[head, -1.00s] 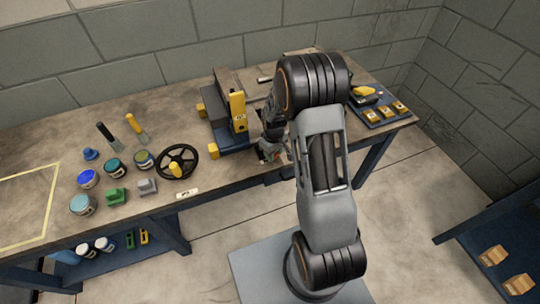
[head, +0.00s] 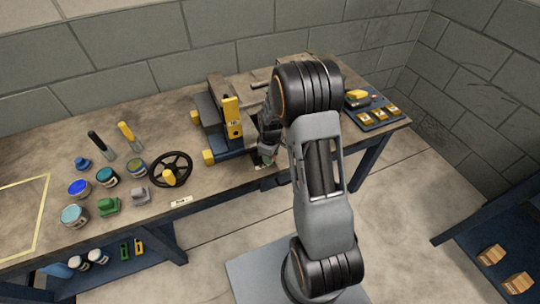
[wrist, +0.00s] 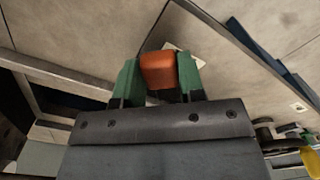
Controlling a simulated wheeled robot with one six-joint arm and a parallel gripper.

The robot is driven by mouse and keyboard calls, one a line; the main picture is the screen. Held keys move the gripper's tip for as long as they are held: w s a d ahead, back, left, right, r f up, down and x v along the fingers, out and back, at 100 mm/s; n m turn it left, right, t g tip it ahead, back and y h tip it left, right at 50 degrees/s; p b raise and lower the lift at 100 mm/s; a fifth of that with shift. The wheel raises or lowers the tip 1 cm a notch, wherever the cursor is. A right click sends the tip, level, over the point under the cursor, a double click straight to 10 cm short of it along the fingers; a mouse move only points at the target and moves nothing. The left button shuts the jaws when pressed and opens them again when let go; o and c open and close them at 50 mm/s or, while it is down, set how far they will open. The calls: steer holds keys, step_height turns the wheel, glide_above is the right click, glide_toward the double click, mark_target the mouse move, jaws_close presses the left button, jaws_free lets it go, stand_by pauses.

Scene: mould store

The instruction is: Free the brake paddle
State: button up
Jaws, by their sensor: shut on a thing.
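The brake paddle (wrist: 158,70), an orange-red block, sits between the two green fingers of my gripper (wrist: 158,80) in the wrist view. The fingers are shut on it from both sides. In the head view my gripper (head: 266,156) is low at the bench's front edge, just right of the blue-based machine (head: 235,143). The arm covers most of it, and I cannot make out the paddle there. How the paddle is mounted is hidden behind the dark gripper body in the wrist view.
The machine carries an upright yellow lever (head: 231,118). A black handwheel (head: 171,168) stands left of it. Jars, brushes and small blocks fill the bench's left part. A blue tray (head: 377,114) with yellow pieces lies at the right. A low blue shelf (head: 500,240) stands at the far right.

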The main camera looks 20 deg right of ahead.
steer(key=o, duration=0.9)
step_height(320, 180, up, 14)
steer(key=shift+f, duration=0.1)
stand_by(0.6)
